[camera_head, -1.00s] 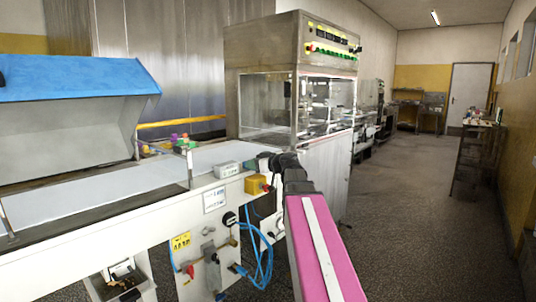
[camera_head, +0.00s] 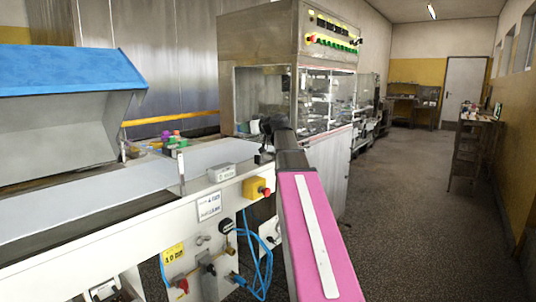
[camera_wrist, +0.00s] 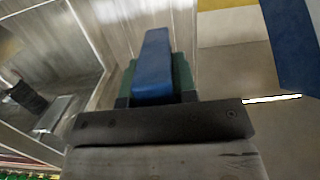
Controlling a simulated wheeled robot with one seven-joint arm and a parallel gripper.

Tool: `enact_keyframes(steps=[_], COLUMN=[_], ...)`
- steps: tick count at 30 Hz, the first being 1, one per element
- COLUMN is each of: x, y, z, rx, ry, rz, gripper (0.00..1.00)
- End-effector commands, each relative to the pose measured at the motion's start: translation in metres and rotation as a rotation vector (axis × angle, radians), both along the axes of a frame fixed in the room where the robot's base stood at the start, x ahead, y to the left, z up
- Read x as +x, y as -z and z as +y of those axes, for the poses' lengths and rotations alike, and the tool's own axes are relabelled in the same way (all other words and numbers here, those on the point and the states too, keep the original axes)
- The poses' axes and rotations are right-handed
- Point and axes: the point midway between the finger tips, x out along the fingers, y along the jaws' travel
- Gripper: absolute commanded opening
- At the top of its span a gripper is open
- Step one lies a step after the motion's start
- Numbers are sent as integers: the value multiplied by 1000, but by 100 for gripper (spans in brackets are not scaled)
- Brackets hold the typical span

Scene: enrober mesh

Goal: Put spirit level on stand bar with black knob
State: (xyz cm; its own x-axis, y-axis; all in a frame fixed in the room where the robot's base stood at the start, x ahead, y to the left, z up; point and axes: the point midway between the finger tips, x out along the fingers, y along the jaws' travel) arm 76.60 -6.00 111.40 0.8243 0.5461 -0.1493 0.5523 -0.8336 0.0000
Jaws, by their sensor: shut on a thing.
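My gripper (camera_head: 262,138) is at the end of my pink arm, in front of the steel cabinet and above the conveyor's right end; it looks small and dark there. In the wrist view my gripper (camera_wrist: 153,82) is shut on a blue bar-shaped thing, seemingly the spirit level (camera_wrist: 153,58), which sticks out between greenish fingers. In the head view the held thing is too small and hidden to make out. A round black knob (camera_head: 228,222) shows on the white machine's front side. I cannot tell whether it belongs to the stand bar.
The white conveyor machine (camera_head: 150,225) fills the left, with a blue-topped hood (camera_head: 65,72) and coloured knobs (camera_head: 172,138). A steel cabinet with glass panes (camera_head: 262,92) stands behind my gripper. The floor at right (camera_head: 410,200) is clear, with a rack (camera_head: 470,150) along the wall.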

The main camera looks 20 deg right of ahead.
Motion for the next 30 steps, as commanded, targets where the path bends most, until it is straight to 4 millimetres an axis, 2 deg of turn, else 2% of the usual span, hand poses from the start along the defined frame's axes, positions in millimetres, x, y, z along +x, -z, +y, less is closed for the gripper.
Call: enact_keyframes(steps=[5, 18, 23, 30], x=[7, 35, 38, 38], y=[10, 60, 69, 84], z=[-17, -95, -109, -110], rx=[0, 1, 0, 2], ry=[2, 0, 1, -1], rz=[1, 2, 0, 1], gripper=[0, 0, 0, 0])
